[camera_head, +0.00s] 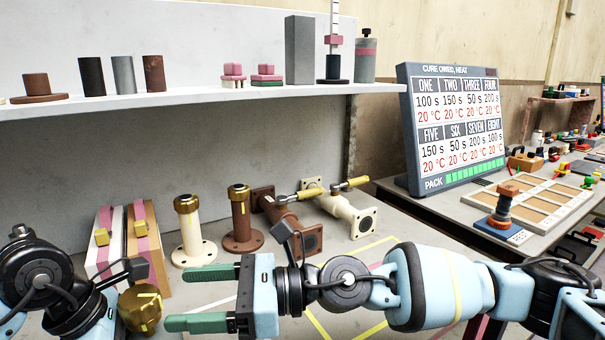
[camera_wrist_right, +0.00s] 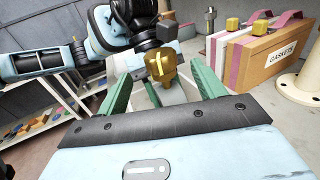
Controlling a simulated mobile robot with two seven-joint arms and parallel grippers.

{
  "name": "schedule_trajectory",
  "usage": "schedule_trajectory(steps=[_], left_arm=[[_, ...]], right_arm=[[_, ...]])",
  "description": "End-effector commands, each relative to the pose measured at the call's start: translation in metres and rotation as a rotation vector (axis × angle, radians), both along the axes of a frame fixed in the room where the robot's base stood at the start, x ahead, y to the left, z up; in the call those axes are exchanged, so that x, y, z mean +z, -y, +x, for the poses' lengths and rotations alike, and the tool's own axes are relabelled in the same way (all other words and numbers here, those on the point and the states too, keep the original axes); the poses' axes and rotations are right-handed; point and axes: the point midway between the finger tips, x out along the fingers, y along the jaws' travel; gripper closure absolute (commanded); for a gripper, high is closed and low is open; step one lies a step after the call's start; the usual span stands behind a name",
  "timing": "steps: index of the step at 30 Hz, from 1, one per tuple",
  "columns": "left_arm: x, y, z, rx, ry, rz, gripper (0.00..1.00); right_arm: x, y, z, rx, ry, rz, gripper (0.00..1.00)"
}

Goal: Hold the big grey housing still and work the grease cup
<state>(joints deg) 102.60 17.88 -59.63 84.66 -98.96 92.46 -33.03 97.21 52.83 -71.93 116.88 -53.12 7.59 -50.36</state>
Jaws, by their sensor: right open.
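A brass-coloured knob-like piece (camera_head: 140,310), which looks like the grease cup, is at the lower left of the head view. In the right wrist view the brass piece (camera_wrist_right: 161,68) appears beyond and between the green fingers. My right gripper (camera_head: 190,298) is open and points left at it, with a gap between. My left arm's wrist (camera_head: 85,305) is close beside the brass piece; its fingers cannot be made out. I cannot clearly identify the big grey housing; the area below the brass piece is mostly cut off or hidden by my right gripper.
A gaskets box (camera_wrist_right: 278,60) stands near the brass piece. Flanged pipes, cream (camera_head: 189,233) and brown (camera_head: 240,222), stand behind my right gripper. A shelf (camera_head: 200,95) with several parts runs above. A sign (camera_head: 455,125) stands on the side table at right.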

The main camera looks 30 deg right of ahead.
Motion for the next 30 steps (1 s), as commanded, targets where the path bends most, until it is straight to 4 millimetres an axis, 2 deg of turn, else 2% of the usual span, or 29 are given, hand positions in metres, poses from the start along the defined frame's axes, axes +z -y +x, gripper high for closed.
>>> schedule_trajectory(steps=[1,15,23,30], left_arm=[[0.002,0.0,0.0,0.0,0.002,-0.003,1.0],[0.002,0.0,0.0,0.0,0.002,-0.003,1.0],[0.002,0.0,0.0,0.0,0.002,-0.003,1.0],[0.002,0.0,0.0,0.0,0.002,-0.003,1.0]], right_arm=[[-0.001,0.009,-0.003,-0.003,-0.002,-0.001,0.31],[0.001,0.065,-0.027,-0.002,-0.003,0.003,0.31],[0.043,0.073,-0.007,-0.048,-0.039,0.16,0.31],[0.078,0.088,0.008,-0.086,-0.076,0.302,0.31]])
